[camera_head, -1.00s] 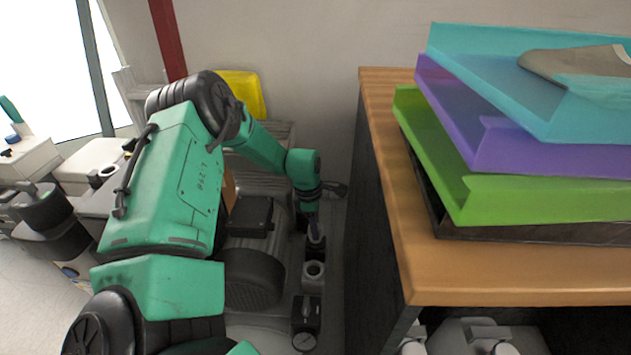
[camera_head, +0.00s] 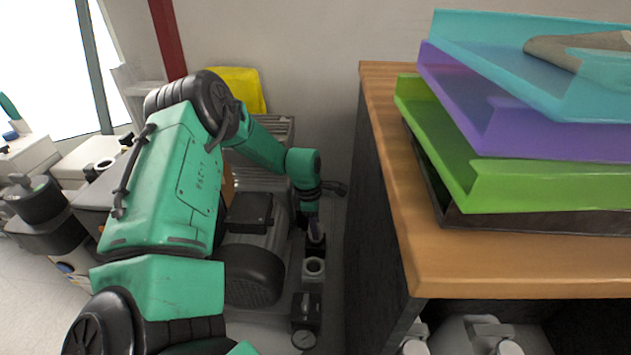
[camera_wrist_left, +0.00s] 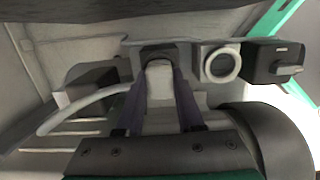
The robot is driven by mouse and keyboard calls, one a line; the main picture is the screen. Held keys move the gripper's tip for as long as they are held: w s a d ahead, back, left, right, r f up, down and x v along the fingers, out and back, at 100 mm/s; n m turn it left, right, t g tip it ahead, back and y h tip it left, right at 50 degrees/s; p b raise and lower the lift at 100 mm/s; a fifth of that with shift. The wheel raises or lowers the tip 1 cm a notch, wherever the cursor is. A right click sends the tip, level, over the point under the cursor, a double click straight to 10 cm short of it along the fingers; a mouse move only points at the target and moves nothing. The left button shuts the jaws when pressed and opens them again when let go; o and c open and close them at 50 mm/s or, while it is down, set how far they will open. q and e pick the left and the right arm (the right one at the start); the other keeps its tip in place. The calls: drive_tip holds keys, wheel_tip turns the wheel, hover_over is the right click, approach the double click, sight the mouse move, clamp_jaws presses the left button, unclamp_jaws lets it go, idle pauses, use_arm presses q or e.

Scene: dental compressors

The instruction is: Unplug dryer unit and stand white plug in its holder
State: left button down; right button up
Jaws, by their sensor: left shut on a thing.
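My left gripper (camera_head: 316,230) reaches down into the gap between the grey compressor (camera_head: 255,240) and the wooden-topped cabinet. In the left wrist view its two dark purple fingers (camera_wrist_left: 161,100) are shut on the white plug (camera_wrist_left: 159,78). A pale cable (camera_wrist_left: 85,108) runs left from near the plug. The plug's far end is at a dark block (camera_wrist_left: 160,50); I cannot tell whether it is seated there or just above. A pale round ring (camera_wrist_left: 222,65) is beside it, empty; it also shows in the head view (camera_head: 314,267). My right gripper is not in view.
A black box with a round gauge (camera_head: 304,339) stands nearer than the ring. The cabinet (camera_head: 405,230) bounds the gap on the right, with turquoise, purple and green trays (camera_head: 540,190) on top. A yellow object (camera_head: 240,88) is behind my arm.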

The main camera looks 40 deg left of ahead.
use_arm(q)
drive_tip(key=shift+f, duration=0.25)
drive_tip(key=shift+c, duration=2.3)
unclamp_jaws()
drive_tip(key=shift+r, duration=0.15)
wheel_tip(320, 180, up, 14)
drive_tip(key=s+a+p, duration=0.1)
drive_tip(key=p, duration=0.2)
drive_tip(key=shift+a, duration=0.2)
drive_tip(key=shift+r, duration=0.1)
